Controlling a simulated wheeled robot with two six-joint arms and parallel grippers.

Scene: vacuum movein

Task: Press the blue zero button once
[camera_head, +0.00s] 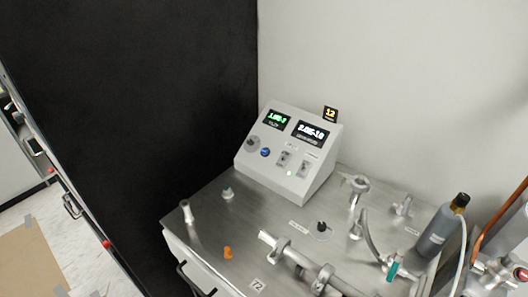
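The control box (289,151) is light grey with a sloped front and stands at the back of a metal-topped bench. A small round blue button (265,152) sits on the lower left of its front panel. A dark knob lies to its left and two switches to its right. Above are a green-lit display (276,119) and a white-lit display (313,131); their digits are too small to read surely. Nothing covers the blue button. Neither of my grippers is in the head view.
The bench top (210,235) carries metal pipe fittings (290,255), an orange cap (228,253) and a teal-handled valve (392,270). A grey bottle (440,230) with a black top stands at right. A black panel (130,110) rises at left. The bench's front left is fairly clear.

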